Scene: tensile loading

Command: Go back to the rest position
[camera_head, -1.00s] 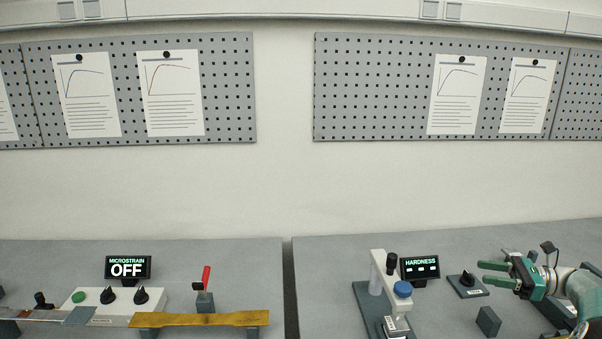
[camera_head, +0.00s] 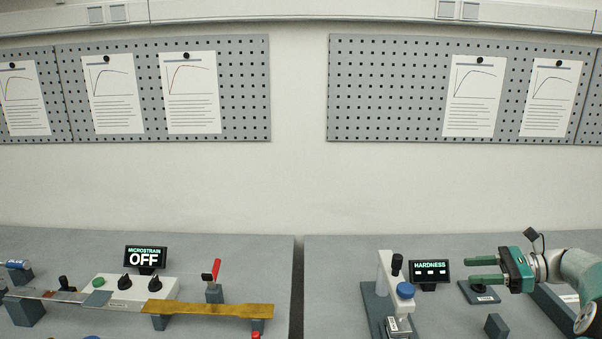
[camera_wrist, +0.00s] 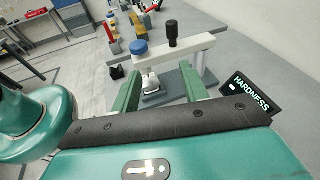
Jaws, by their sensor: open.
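My gripper (camera_head: 484,269) is at the right of the head view. Its two green fingers point left and are spread apart with nothing between them. It is above the right table, to the right of the hardness display (camera_head: 430,271). In the wrist view my gripper (camera_wrist: 162,92) also shows its two fingers apart. The white hardness tester with its blue knob (camera_wrist: 140,47) is beyond the fingertips there. The lit hardness display (camera_wrist: 250,97) is to the right of the fingers in that view.
On the right table, the hardness tester (camera_head: 385,282) stands left of my gripper and a dark block (camera_head: 496,326) is below it. The left table holds a box with knobs (camera_head: 133,290), a display reading OFF (camera_head: 146,258) and a brass-coloured strip (camera_head: 210,310). A gap separates the tables.

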